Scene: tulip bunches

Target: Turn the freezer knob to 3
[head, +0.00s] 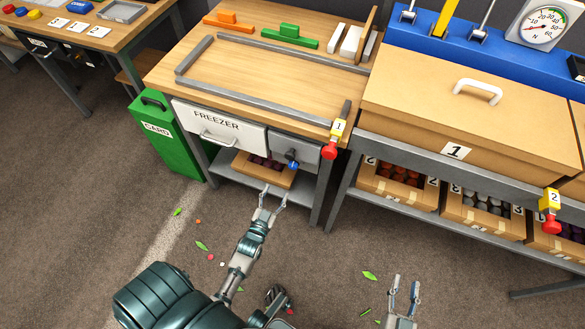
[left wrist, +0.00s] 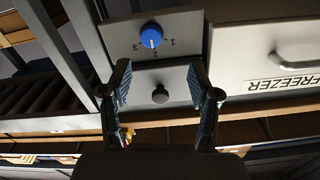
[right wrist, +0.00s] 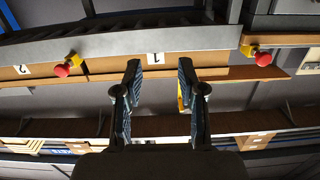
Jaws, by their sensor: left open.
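The blue freezer knob (head: 293,166) is on the grey panel right of the white drawer labelled FREEZER (head: 225,126). In the left wrist view the blue knob (left wrist: 151,36) has the marks 1, 2 and 3 around it; its white pointer appears to face the 2. My left gripper (head: 272,198) is open and empty in front of the panel. In the left wrist view its fingertips (left wrist: 160,78) are apart, with the blue knob just beyond them, not between them. A dark round pull (left wrist: 160,95) shows between the fingers. My right gripper (head: 404,287) is open and empty, low over the floor.
A cardboard tray (head: 264,172) sits on the shelf below the panel. A green CARD bin (head: 165,136) stands left of the bench. A red button with a yellow tag 1 (head: 331,151) is on the bench's right corner.

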